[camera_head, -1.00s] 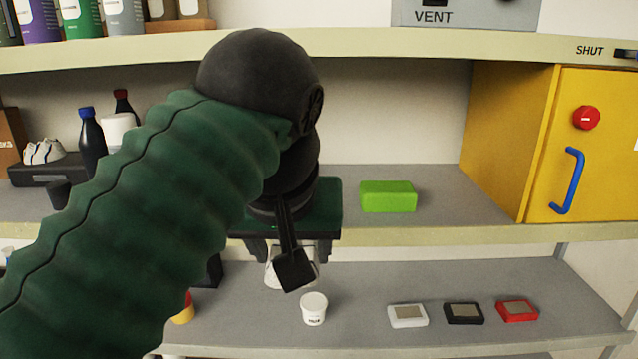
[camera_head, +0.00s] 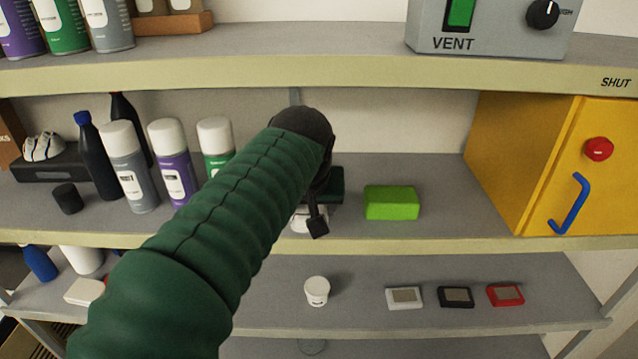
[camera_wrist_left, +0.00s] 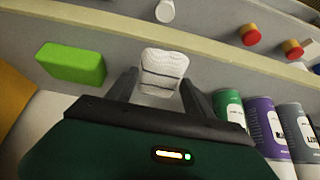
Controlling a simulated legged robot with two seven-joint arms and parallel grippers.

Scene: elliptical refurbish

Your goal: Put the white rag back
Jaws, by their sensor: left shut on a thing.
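My left arm reaches from the lower left to the middle shelf in the head view. My left gripper (camera_wrist_left: 160,77) is shut on the white rag (camera_wrist_left: 163,66), a folded, ribbed cloth between its two dark fingers in the wrist view. In the head view the rag (camera_head: 300,224) shows only as a small white patch below the gripper, mostly hidden by my arm and hand. It is at the middle shelf (camera_head: 440,222), left of the green block. I cannot tell whether it touches the shelf. My right gripper is not in view.
A green block (camera_head: 391,202) stands just right of the gripper. Several spray cans (camera_head: 172,165) and dark bottles (camera_head: 97,160) stand to the left. A yellow cabinet (camera_head: 525,150) closes off the right. The upper shelf (camera_head: 330,70) overhangs. A white cup (camera_head: 317,291) stands on the lower shelf.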

